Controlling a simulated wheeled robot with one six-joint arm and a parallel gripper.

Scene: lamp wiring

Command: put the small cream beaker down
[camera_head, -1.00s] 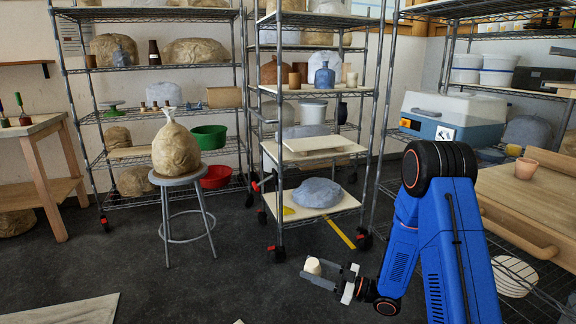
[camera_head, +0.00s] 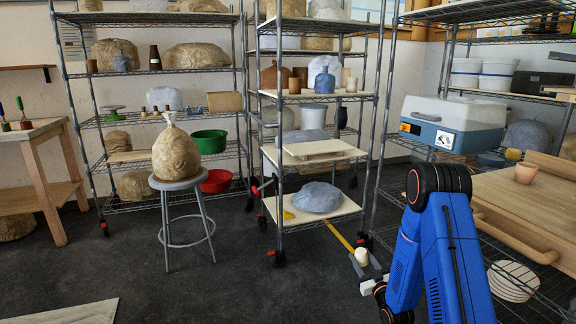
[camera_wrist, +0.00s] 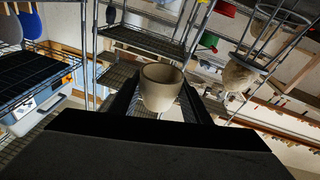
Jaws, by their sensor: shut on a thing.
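The small cream beaker (camera_head: 361,257) is held at the end of my arm, low in front of the middle wire shelf rack. In the wrist view the beaker (camera_wrist: 161,88) sits between the two dark fingers of my gripper (camera_wrist: 160,105), with its rim towards the camera's upper side. My gripper (camera_head: 366,268) is shut on it. The beaker hangs clear of any surface that I can see. The fingers are partly hidden by my blue arm in the head view.
The middle rack (camera_head: 283,227) holds a wrapped grey lump (camera_head: 317,196) on its low board. A wooden table (camera_head: 530,200) with a terracotta pot (camera_head: 526,173) stands right. A stool (camera_head: 176,185) bears a wrapped bag (camera_head: 176,155).

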